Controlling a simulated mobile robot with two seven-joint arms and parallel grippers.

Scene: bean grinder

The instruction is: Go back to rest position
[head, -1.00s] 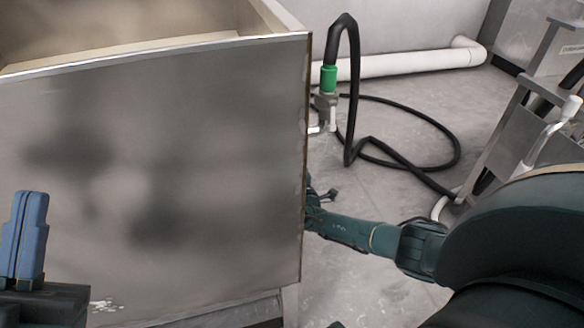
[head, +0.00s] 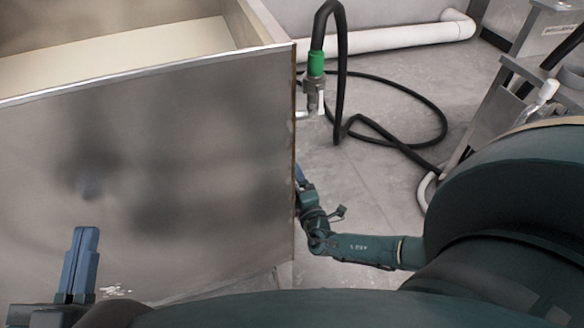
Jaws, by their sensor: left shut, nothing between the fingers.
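My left gripper (head: 82,238) is at the lower left, its two blue fingers pointing up and closed together with nothing between them. It stands in front of the grey metal panel, which faintly reflects a bluish patch. My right arm reaches in from the right side, low beside the panel's right edge. Only a sliver of blue at the end of that arm, my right gripper (head: 299,174), shows at the panel's edge. The rest is hidden behind the panel, so its fingers cannot be made out.
The large metal panel (head: 190,150) fronts an open-topped bin and fills the left half. A black hose (head: 342,75) with a green fitting (head: 316,63) hangs beyond its right corner and loops on the floor. A metal frame (head: 500,90) stands at right.

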